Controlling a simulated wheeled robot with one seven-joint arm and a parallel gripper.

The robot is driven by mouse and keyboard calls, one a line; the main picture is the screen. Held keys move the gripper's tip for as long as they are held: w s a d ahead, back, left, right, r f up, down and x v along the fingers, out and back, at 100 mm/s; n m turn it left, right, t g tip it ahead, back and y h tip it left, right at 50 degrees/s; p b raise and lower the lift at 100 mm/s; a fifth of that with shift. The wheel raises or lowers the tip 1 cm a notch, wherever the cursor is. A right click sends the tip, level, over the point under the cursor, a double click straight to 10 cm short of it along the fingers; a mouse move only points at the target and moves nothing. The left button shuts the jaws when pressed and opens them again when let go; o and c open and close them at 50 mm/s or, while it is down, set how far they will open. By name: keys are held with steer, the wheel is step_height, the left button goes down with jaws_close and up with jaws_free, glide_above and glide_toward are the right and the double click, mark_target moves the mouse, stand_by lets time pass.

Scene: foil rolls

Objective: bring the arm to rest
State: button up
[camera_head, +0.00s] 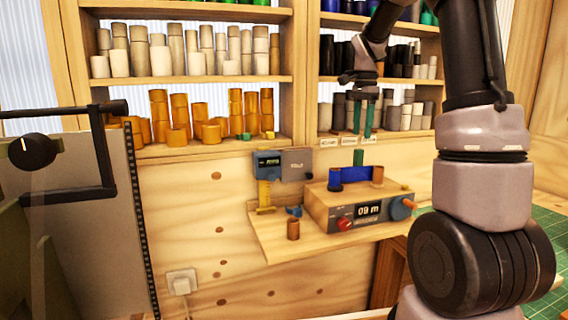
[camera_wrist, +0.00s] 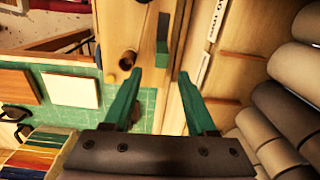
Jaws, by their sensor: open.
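My gripper (camera_head: 362,132) hangs from my arm in front of the right shelf section, its two green fingers pointing down. In the wrist view the fingers (camera_wrist: 160,78) stand apart with nothing between them. Below it in the head view is a wooden winding device (camera_head: 318,208) with a display, a red knob and a blue roll (camera_head: 355,174) on top. A green upright piece (camera_head: 358,157) stands just behind the blue roll, beneath the fingers and apart from them.
Shelves hold white rolls (camera_head: 196,62), orange rolls (camera_head: 180,108) and dark and grey rolls (camera_head: 392,118). Grey rolls lie close on the right in the wrist view (camera_wrist: 290,105). A small brown roll (camera_head: 293,229) stands on the ledge. A green mat (camera_head: 545,228) lies at right.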

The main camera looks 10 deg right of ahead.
steer(key=s+a+r+n+t, duration=0.2)
steer(key=s+a+n, duration=0.1)
steer(key=s, duration=0.5)
steer(key=s+a+r+n+t+y, duration=0.1)
steer(key=s+a+n+t, duration=0.1)
steer(key=s, duration=0.7)
steer(key=s+a+r+n+t+y, duration=0.1)
steer(key=s+a+r+n+t, duration=0.1)
steer(key=s+n, duration=0.4)
steer(key=shift+s+a+r+n+t, duration=0.3)
steer(key=shift+s+a+t, duration=0.2)
steer(key=shift+s+a, duration=0.65)
stand_by(0.5)
